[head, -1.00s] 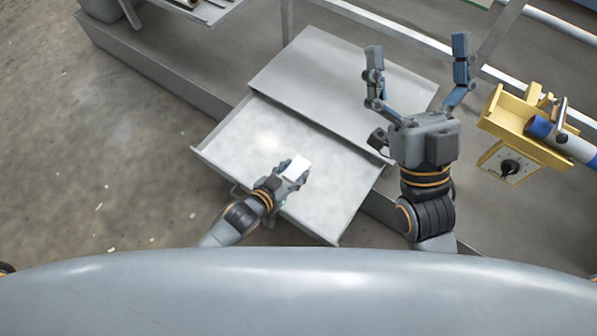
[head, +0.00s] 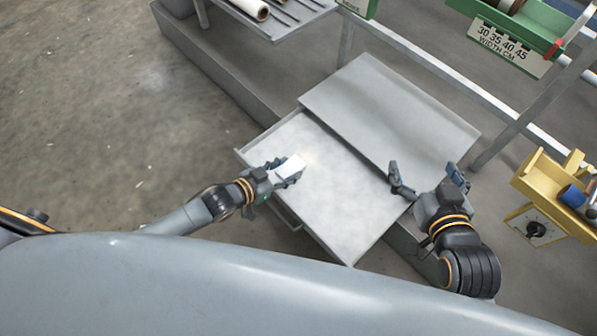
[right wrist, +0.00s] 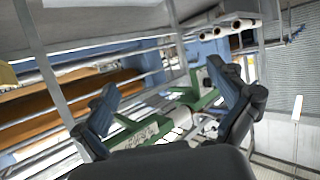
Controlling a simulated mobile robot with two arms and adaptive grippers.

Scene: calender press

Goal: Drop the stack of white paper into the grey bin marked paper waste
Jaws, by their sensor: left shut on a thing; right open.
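The stack of white paper (head: 290,167) shows in the head view as a small white block at the tip of my left gripper (head: 286,174). My left gripper is shut on it, above the left part of a pale open drawer (head: 345,205). My right gripper (head: 428,177) is open and empty over the drawer's right side, its two fingers spread apart. In the right wrist view its fingers (right wrist: 168,100) are apart with nothing between them. I see no grey bin marked paper waste in either view.
A grey panel (head: 390,105) lies behind the open drawer. A yellow box with a dial (head: 545,205) is at the right, and a green unit with a width scale (head: 510,40) at the top right. A shelf (head: 285,22) holds rolls. Bare floor lies left.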

